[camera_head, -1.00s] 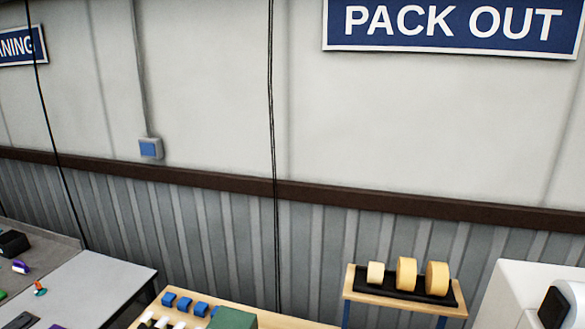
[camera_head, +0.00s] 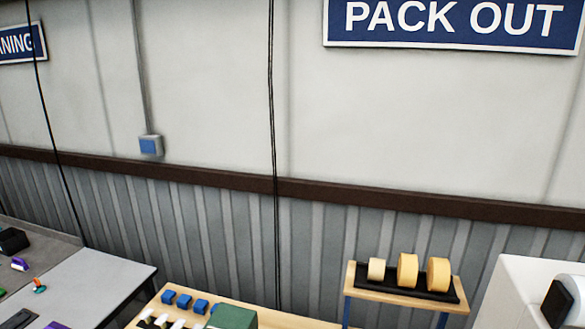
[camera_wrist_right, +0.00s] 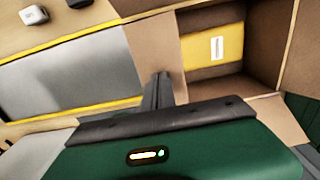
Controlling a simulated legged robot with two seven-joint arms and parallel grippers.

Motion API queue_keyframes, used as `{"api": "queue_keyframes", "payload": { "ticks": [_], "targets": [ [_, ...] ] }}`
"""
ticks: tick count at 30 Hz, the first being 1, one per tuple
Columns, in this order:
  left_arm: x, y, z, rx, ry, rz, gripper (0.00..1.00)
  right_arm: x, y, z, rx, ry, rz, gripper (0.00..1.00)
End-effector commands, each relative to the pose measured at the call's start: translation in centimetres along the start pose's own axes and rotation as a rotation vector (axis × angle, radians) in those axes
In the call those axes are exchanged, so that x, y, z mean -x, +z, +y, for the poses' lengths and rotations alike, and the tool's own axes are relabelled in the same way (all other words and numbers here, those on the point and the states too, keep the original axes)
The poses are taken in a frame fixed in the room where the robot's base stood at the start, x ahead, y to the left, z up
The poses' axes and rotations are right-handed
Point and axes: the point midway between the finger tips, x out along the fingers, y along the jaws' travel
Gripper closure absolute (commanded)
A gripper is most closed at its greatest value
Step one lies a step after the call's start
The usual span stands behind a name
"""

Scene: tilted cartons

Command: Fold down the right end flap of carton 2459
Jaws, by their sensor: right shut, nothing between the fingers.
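In the right wrist view my right gripper (camera_wrist_right: 164,88) is shut, with nothing between its fingers. An open carton (camera_wrist_right: 262,82) lies just beyond and to the right of the fingers, its brown inside showing. A yellow panel (camera_wrist_right: 195,53) with a white label shows in its opening. A tan cardboard flap (camera_wrist_right: 150,48) stands beside the fingers; I cannot tell if they touch it. No number is readable, so I cannot tell whether this is carton 2459. My left gripper is in neither view, and the head view shows no carton that I can identify.
In the wrist view a grey surface (camera_wrist_right: 75,70) with a yellow edge lies left, with a small grey block (camera_wrist_right: 35,15) above. In the head view a wooden bench (camera_head: 278,318) carries blue blocks (camera_head: 184,301) and a green block (camera_head: 233,317). Tape rolls (camera_head: 407,270) sit on a stand.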

Motion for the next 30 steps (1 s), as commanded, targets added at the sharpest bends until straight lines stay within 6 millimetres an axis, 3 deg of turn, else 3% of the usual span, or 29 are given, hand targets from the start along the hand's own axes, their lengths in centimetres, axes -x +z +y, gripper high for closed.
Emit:
{"api": "queue_keyframes", "payload": {
  "ticks": [8, 11, 30],
  "targets": [
    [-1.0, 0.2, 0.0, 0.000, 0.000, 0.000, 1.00, -1.3, 0.0, 0.0, 0.000, 0.000, 0.000, 1.00],
    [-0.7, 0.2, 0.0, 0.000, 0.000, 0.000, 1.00, -1.0, 0.0, 0.0, 0.000, 0.000, 0.000, 1.00],
    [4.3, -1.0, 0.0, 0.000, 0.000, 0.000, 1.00, 6.0, 0.0, 0.0, 0.001, 0.000, 0.000, 1.00]
  ]
}}
